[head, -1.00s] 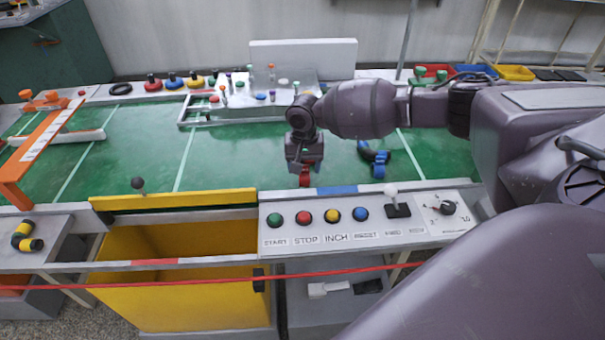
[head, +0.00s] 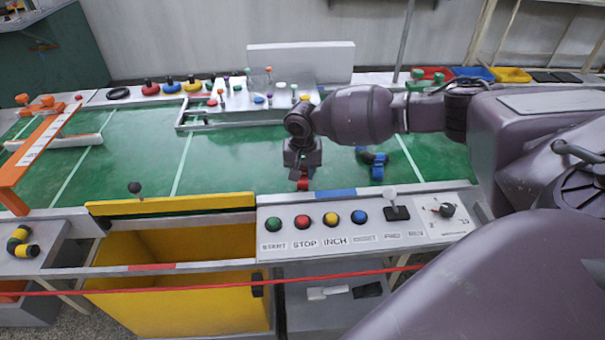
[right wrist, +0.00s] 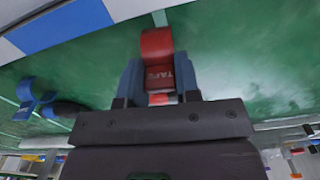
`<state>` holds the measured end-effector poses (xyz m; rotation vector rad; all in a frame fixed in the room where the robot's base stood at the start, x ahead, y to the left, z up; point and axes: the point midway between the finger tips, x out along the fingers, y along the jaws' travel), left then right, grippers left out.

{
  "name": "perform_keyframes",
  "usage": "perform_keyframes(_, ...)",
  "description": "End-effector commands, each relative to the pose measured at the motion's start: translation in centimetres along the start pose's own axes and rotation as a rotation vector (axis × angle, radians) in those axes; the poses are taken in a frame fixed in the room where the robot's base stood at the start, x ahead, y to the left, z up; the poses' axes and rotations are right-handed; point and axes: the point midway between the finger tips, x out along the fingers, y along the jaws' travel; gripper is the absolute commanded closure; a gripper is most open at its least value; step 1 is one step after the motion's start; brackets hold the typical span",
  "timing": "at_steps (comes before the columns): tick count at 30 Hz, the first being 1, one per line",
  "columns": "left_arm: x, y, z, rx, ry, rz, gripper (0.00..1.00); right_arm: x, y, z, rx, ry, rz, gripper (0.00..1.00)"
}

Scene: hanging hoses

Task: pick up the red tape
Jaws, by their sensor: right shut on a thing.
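The red tape (right wrist: 158,62) is a red piece with "TAPE" lettering, between the two blue fingers of my right gripper (right wrist: 160,82) in the right wrist view. The gripper is shut on it. In the head view the red tape (head: 303,184) shows just below my right gripper (head: 302,174), over the green surface near its front edge. I cannot tell whether it touches the surface. My left gripper is not in view.
Blue and black pieces (head: 374,162) lie on the green table (head: 230,160) to the right. A control panel (head: 350,240) with buttons and a lever is in front. A yellow bin (head: 180,290) stands front left. A red line (head: 200,285) crosses the front.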

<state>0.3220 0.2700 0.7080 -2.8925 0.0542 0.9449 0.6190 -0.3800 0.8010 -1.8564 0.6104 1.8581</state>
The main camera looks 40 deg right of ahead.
Motion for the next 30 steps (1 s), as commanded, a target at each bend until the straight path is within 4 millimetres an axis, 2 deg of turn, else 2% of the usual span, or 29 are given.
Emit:
perform_keyframes(4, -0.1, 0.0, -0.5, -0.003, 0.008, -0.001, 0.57, -1.2, 0.0, -0.1, 0.000, 0.002, -0.002, 0.91)
perform_keyframes(7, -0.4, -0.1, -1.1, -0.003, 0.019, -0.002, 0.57, -2.8, 0.0, -0.1, 0.001, 0.005, -0.004, 0.91)
perform_keyframes(15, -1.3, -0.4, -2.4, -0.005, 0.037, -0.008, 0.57, -9.7, 0.0, -0.1, 0.000, 0.007, -0.006, 0.91)
perform_keyframes(21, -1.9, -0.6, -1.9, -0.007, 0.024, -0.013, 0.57, -14.5, 0.0, -0.1, 0.000, 0.006, -0.004, 0.91)
perform_keyframes(25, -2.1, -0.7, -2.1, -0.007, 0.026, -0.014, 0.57, -17.0, 0.0, 0.0, 0.000, 0.004, -0.004, 0.91)
perform_keyframes(30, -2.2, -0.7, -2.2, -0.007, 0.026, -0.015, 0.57, -19.1, 0.0, 0.0, 0.000, 0.003, -0.002, 0.91)
